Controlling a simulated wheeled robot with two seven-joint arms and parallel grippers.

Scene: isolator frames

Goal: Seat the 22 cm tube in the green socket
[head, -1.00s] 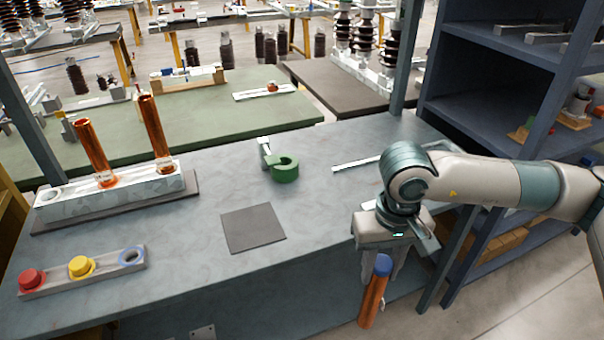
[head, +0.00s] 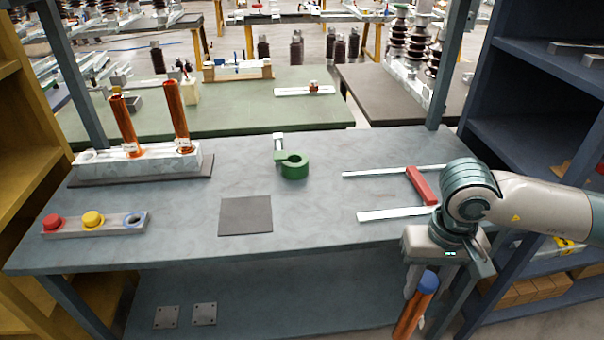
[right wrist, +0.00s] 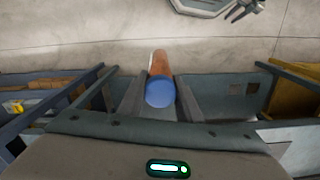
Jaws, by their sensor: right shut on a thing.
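My right gripper (head: 418,290) is shut on a copper tube (head: 408,318) with a blue cap (head: 428,282) at its upper end. The tube hangs tilted, its lower part cut off by the frame's bottom edge, in front of the bench's right end. In the right wrist view the blue cap (right wrist: 160,92) sits between the fingers, with the copper tube (right wrist: 160,64) beyond it. The green socket (head: 294,166) is a ring-shaped holder with an open middle, on the bench behind the dark mat, apart from the gripper. My left gripper is not in view.
A pale block (head: 150,165) holding two copper tubes stands back left on the bench (head: 320,215). A strip with red (head: 52,222) and yellow caps lies front left. A dark square mat (head: 246,215) lies mid-bench. A red-handled frame (head: 422,186) lies near my right arm. Shelves flank both sides.

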